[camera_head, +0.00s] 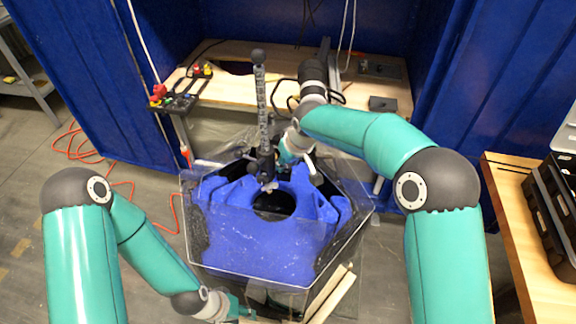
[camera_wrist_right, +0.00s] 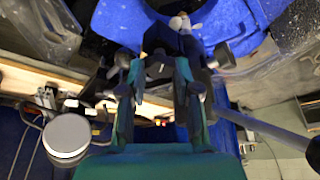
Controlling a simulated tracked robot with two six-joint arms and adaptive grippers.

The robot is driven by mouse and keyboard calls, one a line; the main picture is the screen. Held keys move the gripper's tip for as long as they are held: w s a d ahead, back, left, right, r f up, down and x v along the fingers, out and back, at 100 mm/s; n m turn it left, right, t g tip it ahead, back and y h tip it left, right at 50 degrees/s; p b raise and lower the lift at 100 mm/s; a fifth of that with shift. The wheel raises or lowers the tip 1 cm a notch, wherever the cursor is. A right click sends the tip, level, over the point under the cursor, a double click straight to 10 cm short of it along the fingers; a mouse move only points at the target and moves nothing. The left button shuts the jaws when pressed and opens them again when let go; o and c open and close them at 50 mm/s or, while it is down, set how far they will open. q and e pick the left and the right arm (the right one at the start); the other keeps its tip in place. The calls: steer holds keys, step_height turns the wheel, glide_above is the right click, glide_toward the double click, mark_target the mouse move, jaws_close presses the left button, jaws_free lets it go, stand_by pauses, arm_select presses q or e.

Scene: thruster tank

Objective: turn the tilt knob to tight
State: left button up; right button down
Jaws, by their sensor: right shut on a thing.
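The tilt knob (camera_wrist_right: 158,66) is a small dark part at the mount, between the fingertips of my right gripper (camera_head: 284,157) in the right wrist view. The gripper's two teal fingers are shut on it. In the head view the gripper hides the knob, so its turn angle cannot be told. The mount (camera_head: 265,163) carries an upright dark mast (camera_head: 261,105) at the tank's back rim. My left gripper (camera_head: 250,309) is low at the front of the tank, away from the knob; its fingers are too unclear to tell open from shut.
The clear-walled tank (camera_head: 190,232) holds a large blue body (camera_head: 262,247) with a dark round opening. A wooden bench (camera_head: 232,52) with a control box (camera_head: 178,102) stands behind. Orange cable (camera_head: 122,186) lies on the left floor. Another wooden table (camera_head: 520,222) is at right.

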steer(key=shift+r, duration=0.1)
stand_by(0.3)
steer(key=c, duration=0.8)
jaws_free()
steer(key=v, duration=1.1)
steer(key=shift+s+d+r, duration=0.15)
steer(key=shift+r, duration=0.2)
